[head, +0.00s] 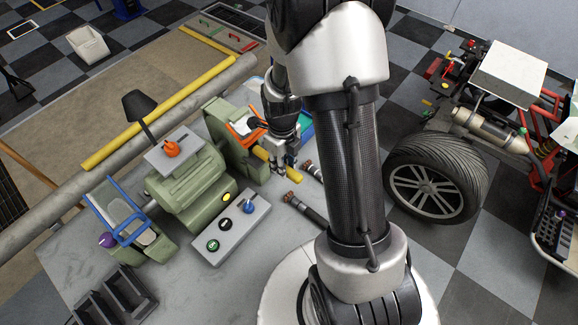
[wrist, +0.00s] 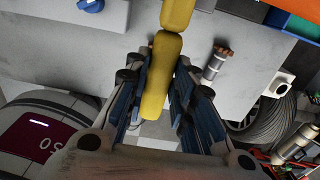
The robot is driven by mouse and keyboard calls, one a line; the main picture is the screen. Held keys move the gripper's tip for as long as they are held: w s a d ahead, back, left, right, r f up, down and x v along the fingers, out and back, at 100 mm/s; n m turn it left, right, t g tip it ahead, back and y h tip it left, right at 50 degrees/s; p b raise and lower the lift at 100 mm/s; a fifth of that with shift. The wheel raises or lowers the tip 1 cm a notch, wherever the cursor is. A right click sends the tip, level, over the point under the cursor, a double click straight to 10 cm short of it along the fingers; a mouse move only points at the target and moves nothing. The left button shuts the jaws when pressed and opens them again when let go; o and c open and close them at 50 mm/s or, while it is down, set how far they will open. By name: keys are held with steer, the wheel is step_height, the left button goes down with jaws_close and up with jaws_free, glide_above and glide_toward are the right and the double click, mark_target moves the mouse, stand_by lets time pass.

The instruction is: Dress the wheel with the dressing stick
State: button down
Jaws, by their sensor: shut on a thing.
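My gripper (head: 280,168) is shut on the yellow dressing stick (head: 265,155), at the right end of the green bench grinder (head: 190,190). In the wrist view the stick (wrist: 160,80) lies between the two fingers (wrist: 158,95) and points up the picture, with a yellow part (wrist: 177,12) beyond it. The grinder's right green housing (head: 240,150) carries an orange part (head: 245,126) close to the stick's far end. The wheel face there is hidden by the housing and my arm. I cannot tell whether the stick touches it.
A grey control box (head: 232,230) with coloured knobs stands before the grinder. Dark handled tools (head: 305,211) lie on the grey bench (head: 75,240). Black bins (head: 115,295) stand at front left, a black lamp (head: 140,105) behind. A quad's tyre (head: 436,185) is at right.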

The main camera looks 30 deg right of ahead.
mark_target(298, 176)
steer(key=shift+w+a, duration=0.25)
steer(key=shift+w, duration=0.65)
stand_by(1.4)
stand_by(2.0)
steer(key=shift+s+d+r, duration=0.15)
steer(key=shift+s+d, duration=0.25)
steer(key=shift+s, duration=0.75)
steer(key=shift+s+d+r, duration=0.2)
steer(key=shift+s+d, duration=0.2)
steer(key=shift+s, duration=0.7)
steer(key=shift+s+d+r, duration=0.15)
steer(key=shift+s+d, duration=0.25)
steer(key=shift+s, duration=0.75)
